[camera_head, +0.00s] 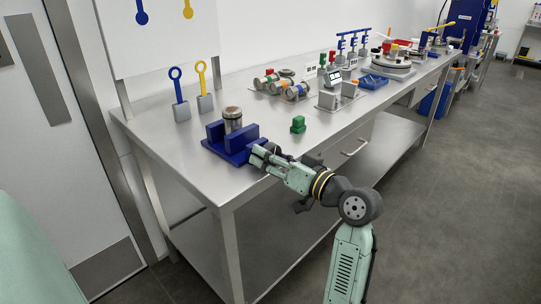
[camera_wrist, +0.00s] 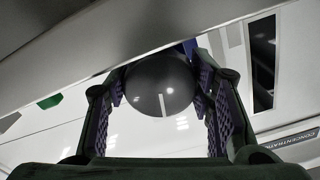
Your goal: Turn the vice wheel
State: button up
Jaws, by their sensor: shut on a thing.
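The blue vice (camera_head: 240,155) stands near the front-left edge of the steel bench, with a metal cylinder (camera_head: 233,118) upright between its jaws. The vice wheel (camera_wrist: 158,84) shows in the wrist view as a dark round disc with a short white mark pointing down from near its middle. My gripper (camera_head: 262,154) reaches in from the right at the vice's front side. In the wrist view its two purple-padded fingers stand on the left and right sides of the wheel and are shut on it. In the head view my gripper hides the wheel.
A small green block (camera_head: 298,125) sits on the bench just right of the vice. Blue (camera_head: 178,97) and yellow (camera_head: 203,88) ring-topped tools stand behind it. A blue tray (camera_head: 374,81) and several fittings lie farther right. The bench's front edge runs under my arm.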

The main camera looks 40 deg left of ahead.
jog(key=o, duration=0.9)
jog(key=d, duration=1.2)
jog(key=shift+s, duration=0.45)
jog(key=shift+c, duration=0.5)
